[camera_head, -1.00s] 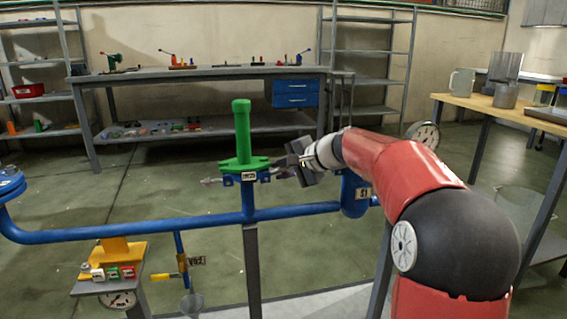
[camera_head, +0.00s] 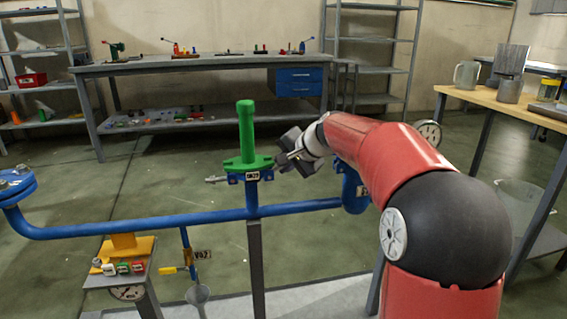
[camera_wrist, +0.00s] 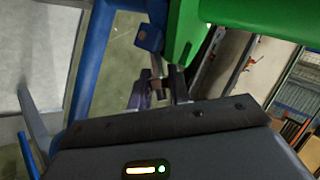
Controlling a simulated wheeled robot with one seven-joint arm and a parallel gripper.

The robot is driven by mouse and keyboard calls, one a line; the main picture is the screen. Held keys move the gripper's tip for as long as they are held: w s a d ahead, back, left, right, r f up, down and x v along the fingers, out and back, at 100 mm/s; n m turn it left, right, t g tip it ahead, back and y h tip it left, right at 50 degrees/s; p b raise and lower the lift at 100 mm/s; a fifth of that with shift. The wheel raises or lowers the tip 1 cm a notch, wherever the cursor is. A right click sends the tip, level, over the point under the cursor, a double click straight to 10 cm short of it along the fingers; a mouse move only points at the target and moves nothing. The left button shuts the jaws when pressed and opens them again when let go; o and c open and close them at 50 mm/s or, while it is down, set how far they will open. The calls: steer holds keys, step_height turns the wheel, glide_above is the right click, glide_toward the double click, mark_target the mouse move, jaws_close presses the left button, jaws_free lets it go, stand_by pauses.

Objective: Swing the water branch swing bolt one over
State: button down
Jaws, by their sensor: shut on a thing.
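The green capped fitting (camera_head: 247,140) stands upright on the blue pipe branch, with a small label on its front. A grey swing bolt (camera_head: 216,180) sticks out to the left below its flange. My gripper (camera_head: 281,160) is at the right side of the flange, just beside it. In the wrist view my gripper (camera_wrist: 160,88) is shut on a small metal swing bolt (camera_wrist: 157,68), next to a blue lug (camera_wrist: 150,38) and the green flange (camera_wrist: 186,35). The held bolt is mostly hidden in the head view.
A blue pipe (camera_head: 150,224) runs across the front, with a bolted flange (camera_head: 17,184) at left. A small stand (camera_head: 117,275) with coloured buttons is below it. A gauge (camera_head: 429,132) is behind my arm. A wooden table (camera_head: 490,103) stands at right.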

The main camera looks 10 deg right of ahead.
steer(key=c, duration=1.5)
jaws_free()
steer(key=shift+c, duration=0.2)
